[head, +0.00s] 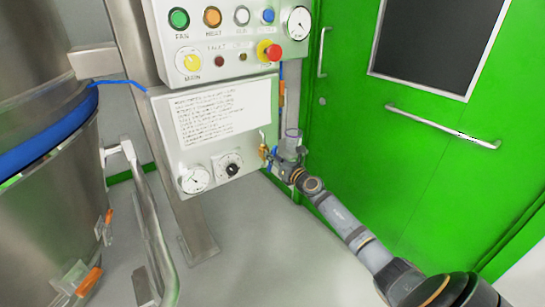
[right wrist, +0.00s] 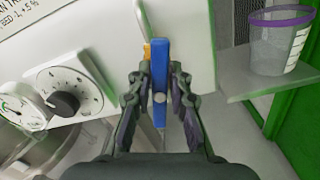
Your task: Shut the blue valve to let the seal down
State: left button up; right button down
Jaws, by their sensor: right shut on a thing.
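The blue valve has a flat blue lever (right wrist: 160,62) that stands upright in the right wrist view, with a brass-coloured part beside its upper end. My right gripper (right wrist: 160,85) is shut on this lever, one finger on each side. In the head view the gripper (head: 279,161) is at the right edge of the white control panel (head: 226,115), and it hides most of the valve. The blue seal (head: 50,145) wraps around the steel vessel at the left. My left gripper is not in view.
A clear cup with a purple rim (right wrist: 281,42) stands on a grey shelf (right wrist: 262,82) to the right of the gripper. A black knob (right wrist: 64,103) and a gauge lie at its left. A green door (head: 400,130) with metal handles is behind my right arm.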

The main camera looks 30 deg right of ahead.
jog(key=shift+m, duration=0.4)
jog(key=m+p, duration=0.1)
jog(key=m, duration=0.2)
jog(key=shift+d, duration=0.2)
jog(key=m+p, duration=0.1)
jog(key=m, duration=0.1)
jog(key=m+p, duration=0.1)
jog(key=m, duration=0.4)
jog(key=shift+d+f+m+p, duration=0.15)
jog(key=shift+f+m+p, duration=0.15)
jog(key=shift+f+p, duration=0.1)
jog(key=shift+m, duration=0.6)
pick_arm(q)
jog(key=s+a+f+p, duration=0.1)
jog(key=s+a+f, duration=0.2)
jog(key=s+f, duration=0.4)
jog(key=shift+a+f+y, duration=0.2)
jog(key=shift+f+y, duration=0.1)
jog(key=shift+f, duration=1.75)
pick_arm(e)
jog(key=shift+f+m, duration=0.15)
jog(key=shift+m, duration=0.65)
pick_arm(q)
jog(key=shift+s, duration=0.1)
pick_arm(e)
jog(key=c, duration=1.3)
grip_release()
jog(key=shift+o, duration=0.2)
